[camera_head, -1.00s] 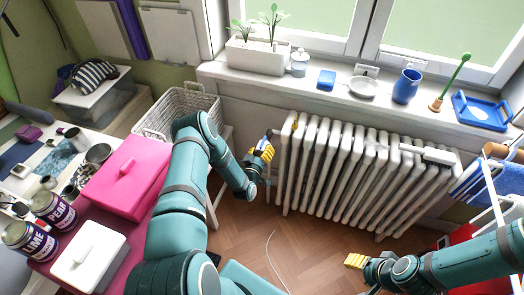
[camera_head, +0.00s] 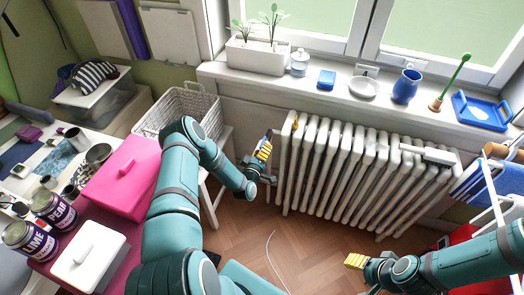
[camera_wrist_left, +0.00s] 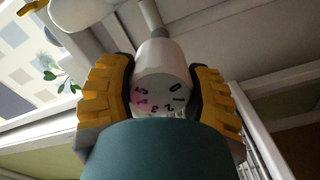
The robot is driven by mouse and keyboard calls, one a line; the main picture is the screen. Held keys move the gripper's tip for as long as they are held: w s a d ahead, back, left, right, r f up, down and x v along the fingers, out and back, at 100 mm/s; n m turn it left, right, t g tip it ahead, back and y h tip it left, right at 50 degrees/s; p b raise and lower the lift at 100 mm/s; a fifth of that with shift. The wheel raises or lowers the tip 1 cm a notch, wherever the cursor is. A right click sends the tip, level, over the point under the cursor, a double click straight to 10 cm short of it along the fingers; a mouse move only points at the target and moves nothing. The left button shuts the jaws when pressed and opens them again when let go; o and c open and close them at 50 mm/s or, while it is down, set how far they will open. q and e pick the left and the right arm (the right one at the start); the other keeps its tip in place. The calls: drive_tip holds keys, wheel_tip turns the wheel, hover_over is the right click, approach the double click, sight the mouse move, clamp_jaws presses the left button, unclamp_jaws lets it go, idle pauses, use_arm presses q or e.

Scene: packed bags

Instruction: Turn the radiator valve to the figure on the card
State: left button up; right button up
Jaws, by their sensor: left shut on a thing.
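The white radiator valve (camera_wrist_left: 163,65) sits between the two yellow fingers of my left gripper (camera_wrist_left: 160,95) in the left wrist view. Both fingers press on its sides, so the gripper is shut on it. Dark figures and a pink patch show on its end face; part of the face is hidden by my gripper's body. In the head view my left gripper (camera_head: 264,152) is at the left end of the white radiator (camera_head: 345,165) and mostly hides the valve. A small white card-like thing (camera_head: 366,70) stands on the sill; its figure is too small to read. My right gripper (camera_head: 356,261) is low, away from the radiator.
The sill (camera_head: 225,75) above holds a planter (camera_head: 255,57), a blue mug (camera_head: 406,86) and a blue tray (camera_head: 482,112). A white basket (camera_head: 180,108) and a pink box (camera_head: 130,175) are at the left.

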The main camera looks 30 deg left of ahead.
use_arm(q)
drive_tip(key=o, duration=1.2)
drive_tip(key=r, duration=0.9)
drive_tip(key=shift+d+r, duration=0.15)
drive_tip(key=shift+d, duration=0.05)
drive_tip(key=shift+a+r, duration=0.15)
drive_tip(key=shift+r, duration=0.25)
